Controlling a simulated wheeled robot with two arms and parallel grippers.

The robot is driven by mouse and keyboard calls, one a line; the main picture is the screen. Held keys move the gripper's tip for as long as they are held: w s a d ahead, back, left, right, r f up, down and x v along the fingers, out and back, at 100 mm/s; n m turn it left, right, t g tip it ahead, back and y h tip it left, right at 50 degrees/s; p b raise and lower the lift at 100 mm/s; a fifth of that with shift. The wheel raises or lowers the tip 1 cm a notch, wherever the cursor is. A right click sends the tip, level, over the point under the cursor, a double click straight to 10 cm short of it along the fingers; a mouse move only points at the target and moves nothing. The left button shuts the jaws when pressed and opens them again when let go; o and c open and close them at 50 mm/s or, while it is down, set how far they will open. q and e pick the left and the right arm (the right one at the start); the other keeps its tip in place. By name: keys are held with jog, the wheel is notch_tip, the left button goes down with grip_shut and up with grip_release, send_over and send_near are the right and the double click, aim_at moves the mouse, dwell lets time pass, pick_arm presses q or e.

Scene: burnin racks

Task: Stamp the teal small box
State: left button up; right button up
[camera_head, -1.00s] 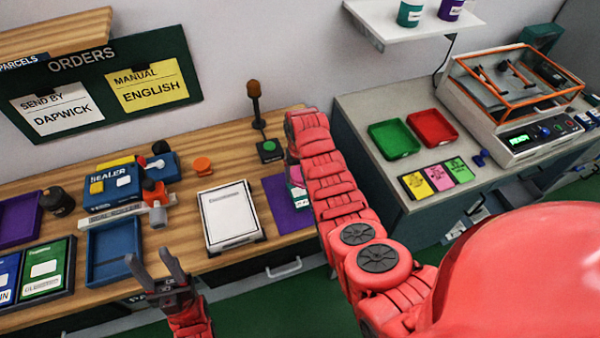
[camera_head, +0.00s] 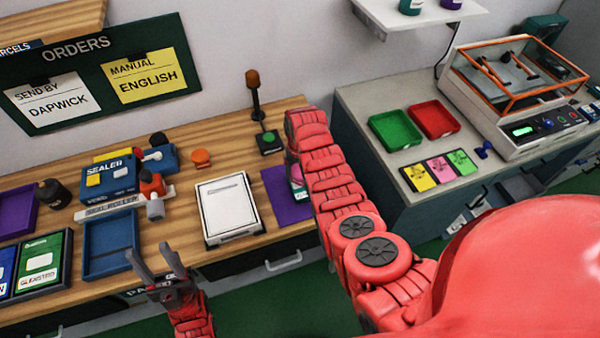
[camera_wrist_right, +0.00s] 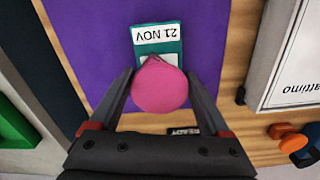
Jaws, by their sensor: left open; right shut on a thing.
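The teal small box (camera_wrist_right: 158,38) lies on the purple mat (camera_wrist_right: 88,40) in the right wrist view, with a white "21 NOV" label. My right gripper (camera_wrist_right: 159,86) is shut on a pink round-topped stamp (camera_wrist_right: 160,90) over the box's near part. The stamp hides that part, and I cannot tell if it touches the box. In the head view my right arm partly covers the purple mat (camera_head: 283,208) and hides most of the box. My left gripper (camera_head: 157,262) is open and empty in front of the wooden bench.
A white-topped device (camera_head: 228,208) stands left of the mat. A blue tray (camera_head: 110,245), sealer (camera_head: 110,182) and orange knob (camera_head: 201,158) lie further left. A lamp post (camera_head: 256,100) stands behind. Green (camera_head: 395,131) and red trays (camera_head: 434,119) sit on the right counter.

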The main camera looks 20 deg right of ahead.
jog(key=shift+f+b, duration=0.55)
dwell(1.4)
jog(key=shift+r, duration=0.1)
notch_tip(320, 180, up, 2)
jog(key=shift+r+p, duration=0.1)
jog(key=shift+p, duration=0.65)
notch_tip(320, 180, up, 2)
jog(key=shift+r+p, duration=0.1)
jog(key=shift+p, duration=0.5)
jog(key=shift+r+p, duration=0.45)
jog(key=shift+r, duration=0.8)
